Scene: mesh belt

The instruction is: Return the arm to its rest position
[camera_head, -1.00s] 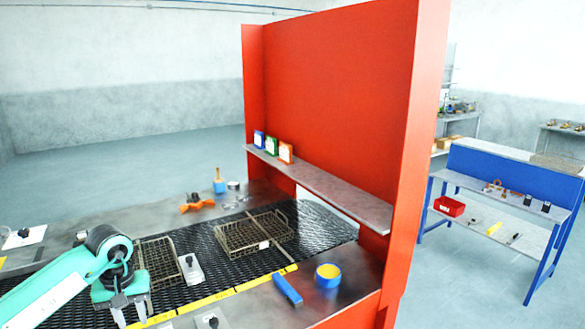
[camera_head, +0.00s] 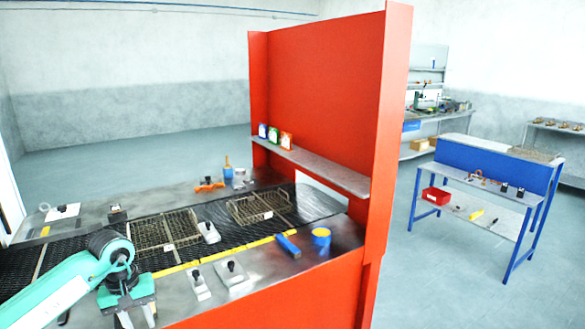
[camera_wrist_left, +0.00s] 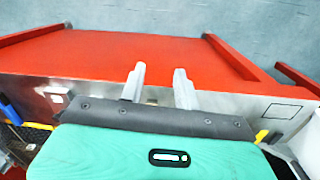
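My left arm (camera_head: 62,290) comes in from the left in the head view, bent at a dark joint. Its gripper (camera_head: 137,317) points down at the bottom edge of the picture, in front of the bench. In the left wrist view the two fingers of the left gripper (camera_wrist_left: 159,73) stand apart with nothing between them. Beyond them are the bench's red front panel and the floor. The fingers hold nothing and appear clear of the bench. My right arm and gripper are not in view.
The black mesh belt (camera_head: 210,217) carries two wire baskets (camera_head: 168,233) (camera_head: 266,207). Grey blocks with black knobs (camera_head: 232,272), a blue bar (camera_head: 287,245) and a yellow-and-blue roll (camera_head: 321,236) lie along the near edge. A tall red panel (camera_head: 325,95) stands at right.

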